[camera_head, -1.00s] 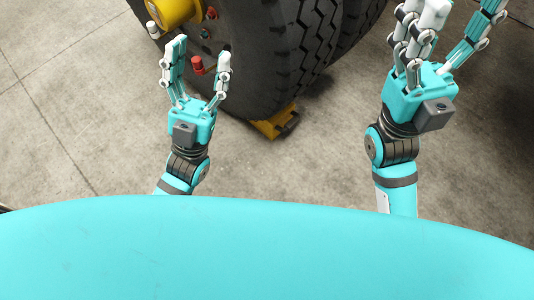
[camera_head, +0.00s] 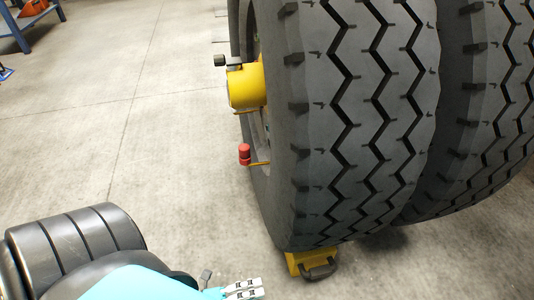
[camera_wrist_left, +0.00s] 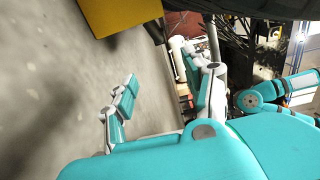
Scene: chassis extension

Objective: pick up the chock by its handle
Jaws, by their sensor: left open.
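The yellow chock (camera_head: 298,261) sits on the floor against the bottom of the large tire. Its dark handle (camera_head: 320,269) faces the near side. The tire hides part of the chock. My left gripper (camera_head: 243,289) shows only partly at the bottom edge of the head view, to the left of the chock and apart from it. In the left wrist view my left gripper (camera_wrist_left: 157,68) has its fingers spread, with nothing between them. My right gripper is not in the head view.
The tire (camera_head: 365,120) stands just behind the chock, with a second tire (camera_head: 480,110) to its right. A yellow hub (camera_head: 246,86) and a red-capped part (camera_head: 244,154) stick out on the left.

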